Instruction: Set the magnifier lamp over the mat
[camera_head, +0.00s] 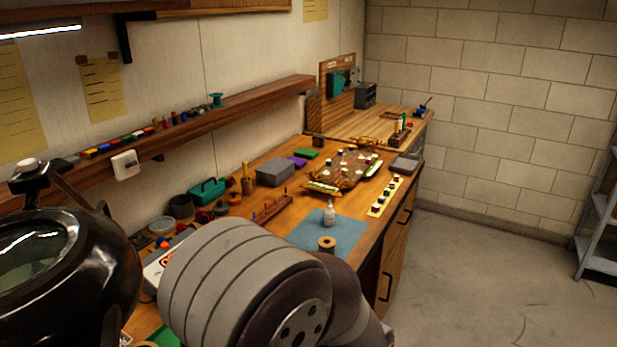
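The magnifier lamp's glossy black round head (85,270) fills the lower left, very close to the camera. Its greenish glass lens (35,248) faces me, and a pale knob sits on top. The lamp's arm and base are mostly out of view or hidden. A blue mat (343,236) lies flat on the workbench, to the right of the lamp head and apart from it in the picture. A small white bottle and a brown spool stand at the mat. A grey arm link of mine covers the bottom centre and hides part of the bench. Neither gripper shows.
The wooden bench (262,232) holds a grey box (274,172), a teal toolbox (207,191), a parts rack (272,208) and a yellow strip of jars (386,196). A wooden shelf (240,100) runs along the wall. The floor at right is clear before a metal rack (598,225).

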